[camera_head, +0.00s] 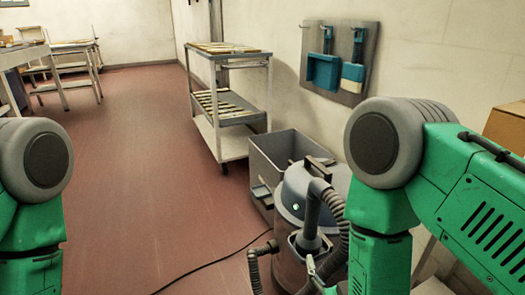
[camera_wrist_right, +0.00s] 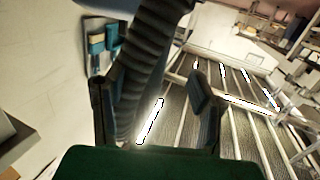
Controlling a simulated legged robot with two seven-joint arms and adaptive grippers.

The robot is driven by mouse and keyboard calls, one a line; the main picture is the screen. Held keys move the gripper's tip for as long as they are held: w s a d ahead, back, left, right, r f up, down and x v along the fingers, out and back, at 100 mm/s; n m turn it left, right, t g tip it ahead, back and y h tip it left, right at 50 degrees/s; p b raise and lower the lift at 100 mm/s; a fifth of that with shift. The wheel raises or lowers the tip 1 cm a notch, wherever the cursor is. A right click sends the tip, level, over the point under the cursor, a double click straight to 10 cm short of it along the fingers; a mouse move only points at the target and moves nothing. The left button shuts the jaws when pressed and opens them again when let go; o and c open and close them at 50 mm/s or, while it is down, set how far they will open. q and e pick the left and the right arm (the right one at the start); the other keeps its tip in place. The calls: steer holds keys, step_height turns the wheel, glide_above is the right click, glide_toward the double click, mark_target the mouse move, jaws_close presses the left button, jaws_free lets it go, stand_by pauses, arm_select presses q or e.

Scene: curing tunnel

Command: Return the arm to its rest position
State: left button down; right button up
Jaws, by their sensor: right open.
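My right arm (camera_head: 378,262) comes in at the right of the head view, its green links bent downward. My right gripper (camera_wrist_right: 152,92) shows in the wrist view with its two dark fingers spread apart, so it is open. A dark ribbed hose (camera_wrist_right: 150,55) crosses the view at the gap between the fingers; I cannot tell whether it touches them. Nothing is visibly gripped. My left arm (camera_head: 32,215) shows only in part at the left edge of the head view; its gripper is out of the picture.
A drum vacuum (camera_head: 294,195) with a ribbed hose stands close beside my right arm. Behind it are a grey bin (camera_head: 262,152) and a shelf trolley (camera_head: 236,147). A tool board (camera_head: 313,92) hangs on the wall. The red floor (camera_head: 145,170) is mostly clear, with a cable across it.

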steer(key=s+d+f+g, duration=0.3)
steer(key=s+f+g, duration=0.2)
steer(key=f, duration=0.2)
steer(key=s+d+f+g, duration=0.4)
steer(key=s+f, duration=0.1)
steer(key=f, duration=0.2)
steer(key=s+d+f+g, duration=0.2)
steer(key=s+g, duration=0.2)
steer(key=s, duration=0.4)
steer(key=s+d+f+g, duration=0.1)
steer(key=s+d+g, duration=0.1)
steer(key=s+g, duration=0.35)
step_height(320, 180, up, 17)
steer(key=s+t+p, duration=0.1)
steer(key=t+p, duration=0.1)
steer(key=p, duration=1.5)
